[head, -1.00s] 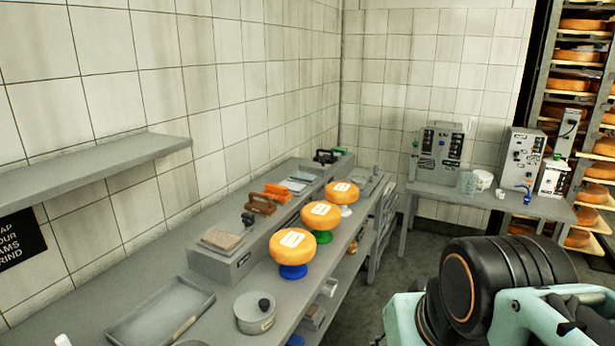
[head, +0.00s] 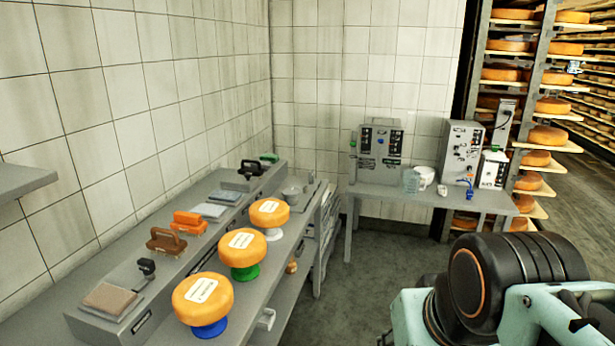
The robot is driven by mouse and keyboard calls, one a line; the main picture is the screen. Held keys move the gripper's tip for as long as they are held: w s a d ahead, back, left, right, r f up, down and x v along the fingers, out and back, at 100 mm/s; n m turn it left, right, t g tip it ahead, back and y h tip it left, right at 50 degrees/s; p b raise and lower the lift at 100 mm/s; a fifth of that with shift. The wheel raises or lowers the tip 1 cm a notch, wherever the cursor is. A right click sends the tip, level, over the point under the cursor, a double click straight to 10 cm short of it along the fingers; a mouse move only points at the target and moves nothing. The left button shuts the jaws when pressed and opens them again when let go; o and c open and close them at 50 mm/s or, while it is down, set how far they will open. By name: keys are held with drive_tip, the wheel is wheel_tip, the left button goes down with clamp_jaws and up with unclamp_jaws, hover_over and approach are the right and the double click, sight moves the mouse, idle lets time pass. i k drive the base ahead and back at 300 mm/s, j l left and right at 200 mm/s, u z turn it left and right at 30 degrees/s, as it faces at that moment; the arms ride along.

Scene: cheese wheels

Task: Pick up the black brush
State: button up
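A black brush-like object with a raised handle (head: 250,172) lies near the far end of the grey raised ledge, along the tiled wall. It is small here and its bristles cannot be made out. It stands past an orange brush (head: 189,222) and a brown brush (head: 166,240). Part of my arm shows at the lower right, well apart from the ledge. My gripper's fingers are not in view.
Three orange cheese wheels, on blue (head: 203,298), green (head: 242,247) and white (head: 269,213) stands, line the counter before the ledge. A table (head: 428,196) with machines stands at the back wall. Cheese racks (head: 475,95) stand right. Grey floor (head: 370,270) between is open.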

sight(259, 172)
drive_tip(key=i+l+z, duration=0.15)
drive_tip(key=i+z, duration=0.3)
drive_tip(key=i, duration=0.6)
drive_tip(key=i+l+u, duration=0.1)
drive_tip(key=i+u, duration=0.15)
drive_tip(key=i, duration=0.9)
drive_tip(key=i+u, duration=0.45)
drive_tip(key=i+l+u, duration=0.15)
drive_tip(key=i+u, duration=0.15)
drive_tip(key=u, duration=0.15)
drive_tip(key=i+u, duration=0.2)
drive_tip(key=u, duration=0.2)
drive_tip(key=i+l+u, duration=0.1)
drive_tip(key=u, duration=0.3)
drive_tip(key=i+l+u, duration=0.2)
drive_tip(key=u, duration=0.2)
drive_tip(key=i, duration=0.1)
